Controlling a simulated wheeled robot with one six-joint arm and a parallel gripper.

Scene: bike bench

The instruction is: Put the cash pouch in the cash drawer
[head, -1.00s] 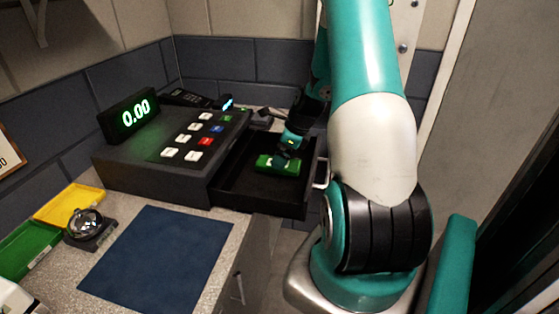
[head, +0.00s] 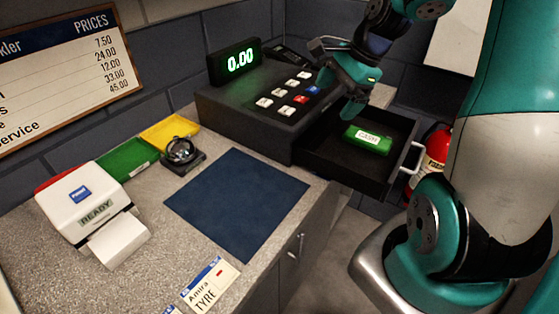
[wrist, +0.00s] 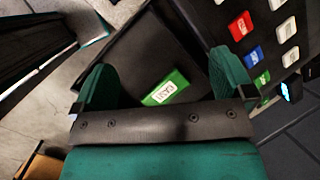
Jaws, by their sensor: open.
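The green cash pouch (head: 367,140) with a white CASH label lies inside the open black cash drawer (head: 336,169). The drawer sticks out from the right side of the dark cash register (head: 228,108). My gripper (head: 354,104) is above the drawer, apart from the pouch and empty. In the wrist view the two teal fingers of my gripper (wrist: 160,75) are spread wide. The pouch (wrist: 165,88) shows between them, lower down on the drawer floor (wrist: 145,60).
A blue mat (head: 237,205) lies on the counter before the register. A bell (head: 182,151), coloured trays (head: 128,158) and a white printer (head: 93,213) stand to the left. A red extinguisher (head: 436,158) is beyond the drawer handle (head: 408,158).

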